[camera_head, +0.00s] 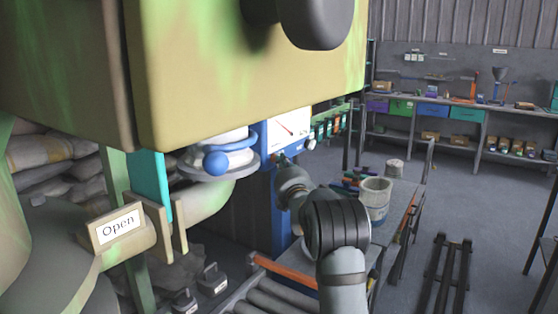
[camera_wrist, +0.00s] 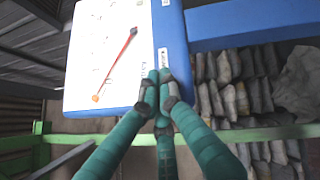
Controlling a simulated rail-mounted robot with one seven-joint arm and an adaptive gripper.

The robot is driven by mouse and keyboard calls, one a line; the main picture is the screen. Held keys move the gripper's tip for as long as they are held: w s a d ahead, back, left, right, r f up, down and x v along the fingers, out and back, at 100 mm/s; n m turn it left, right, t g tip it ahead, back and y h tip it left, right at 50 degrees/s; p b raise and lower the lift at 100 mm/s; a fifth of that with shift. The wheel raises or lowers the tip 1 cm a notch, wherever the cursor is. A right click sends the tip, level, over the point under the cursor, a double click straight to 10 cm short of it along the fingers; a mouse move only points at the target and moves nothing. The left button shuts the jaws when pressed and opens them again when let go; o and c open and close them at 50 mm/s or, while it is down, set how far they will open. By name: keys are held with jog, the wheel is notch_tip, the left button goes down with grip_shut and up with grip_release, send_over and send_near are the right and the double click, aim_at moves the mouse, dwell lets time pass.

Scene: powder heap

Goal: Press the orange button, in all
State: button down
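My gripper (camera_wrist: 161,76) has three teal fingers with their tips drawn together and nothing visible between them. In the wrist view the tips are at the right side of a blue-framed dial panel (camera_wrist: 180,35), just under a small white label. Whether they touch the panel I cannot tell. The panel's white face carries a red needle with a small orange round end (camera_wrist: 96,98). I see no clear orange button; the fingertips cover part of the blue frame. In the head view my gripper (camera_head: 281,159) is small and partly hidden, just below the white dial face (camera_head: 290,128).
A large yellow-green hopper (camera_head: 250,70) hangs over the left, with an "Open" sign (camera_head: 118,226) below. A bucket (camera_head: 375,198) stands on a bench right of my arm. Sacks are piled at left. A roller conveyor (camera_head: 275,298) lies at the front.

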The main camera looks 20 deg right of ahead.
jog(key=shift+s, duration=0.1)
jog(key=shift+s+d+b, duration=0.65)
jog(key=shift+s+b, duration=0.2)
jog(key=shift+s, duration=0.1)
jog(key=s+d+b, duration=0.1)
jog(key=s, duration=0.1)
jog(key=s+d+b, duration=0.2)
dwell(0.7)
